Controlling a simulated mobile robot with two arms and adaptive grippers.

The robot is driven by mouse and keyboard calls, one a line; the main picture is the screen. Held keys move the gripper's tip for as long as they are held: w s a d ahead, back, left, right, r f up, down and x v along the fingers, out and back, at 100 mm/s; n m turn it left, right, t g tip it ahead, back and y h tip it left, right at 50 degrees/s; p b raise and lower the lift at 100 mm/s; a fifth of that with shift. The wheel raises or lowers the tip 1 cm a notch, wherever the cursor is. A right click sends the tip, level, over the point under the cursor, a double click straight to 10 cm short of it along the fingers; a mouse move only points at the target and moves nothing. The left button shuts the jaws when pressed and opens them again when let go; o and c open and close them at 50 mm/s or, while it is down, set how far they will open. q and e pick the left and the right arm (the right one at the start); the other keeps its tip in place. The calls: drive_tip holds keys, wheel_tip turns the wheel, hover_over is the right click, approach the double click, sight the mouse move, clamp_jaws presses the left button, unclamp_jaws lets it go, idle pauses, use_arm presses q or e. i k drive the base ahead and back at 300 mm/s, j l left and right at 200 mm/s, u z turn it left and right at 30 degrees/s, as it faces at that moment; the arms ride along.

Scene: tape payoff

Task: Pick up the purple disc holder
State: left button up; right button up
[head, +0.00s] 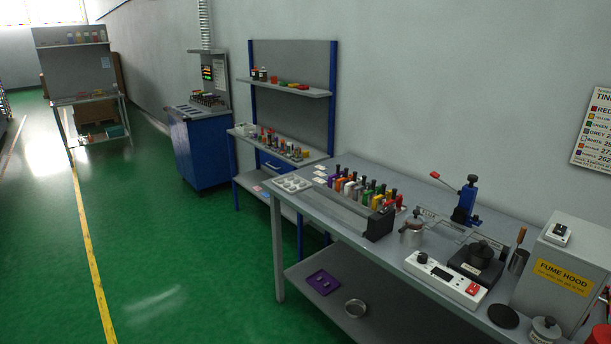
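A flat purple holder (323,282) with dark recesses lies on the lower shelf (375,322) of the near grey workbench, toward the shelf's left end. It looks like the purple disc holder. Nothing is seen on top of it, though its recesses are too small to make out clearly. Neither of my grippers shows in the head view.
The benchtop (400,262) above carries a row of coloured bottles, a white tray (291,183), a hot-plate unit and a fume hood (563,275). Green floor (180,270) left of the bench is clear.

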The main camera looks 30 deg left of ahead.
sight(330, 181)
drive_tip(key=u, duration=0.9)
drive_tip(key=z, duration=1.3)
drive_tip(key=u, duration=1.3)
drive_tip(key=z, duration=0.35)
drive_tip(key=i+j+z, duration=0.4)
drive_tip(key=i+j, duration=0.15)
drive_tip(key=i+j+z, duration=0.4)
drive_tip(key=i+j, duration=0.2)
drive_tip(key=j, duration=0.15)
